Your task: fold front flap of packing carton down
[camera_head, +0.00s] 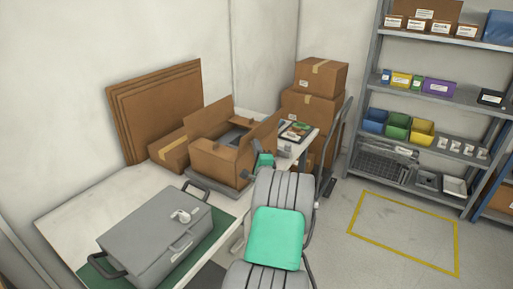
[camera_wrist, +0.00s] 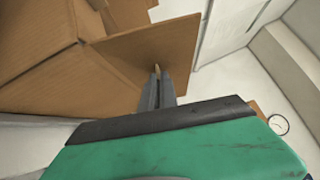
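The packing carton (camera_head: 213,164) stands open on the table, with flaps raised and a grey item partly visible inside. A raised flap (camera_head: 262,138) on its right side stands close to my gripper (camera_head: 257,168). In the wrist view, a flap (camera_wrist: 190,52) spreads out beyond my gripper (camera_wrist: 157,76), and the carton (camera_wrist: 50,45) lies at upper left. My gripper's two fingers are close together with no object visible between them. The fingertips overlap the lower part of the flap in this view; I cannot tell whether they touch it.
A grey case (camera_head: 155,235) with a white item on top rests on a green mat (camera_head: 205,258) at the table's near end. Flat cardboard sheets (camera_head: 158,105) lean on the wall. Stacked boxes (camera_head: 318,80) and shelving (camera_head: 430,95) stand behind. The yellow-marked floor (camera_head: 400,230) is clear.

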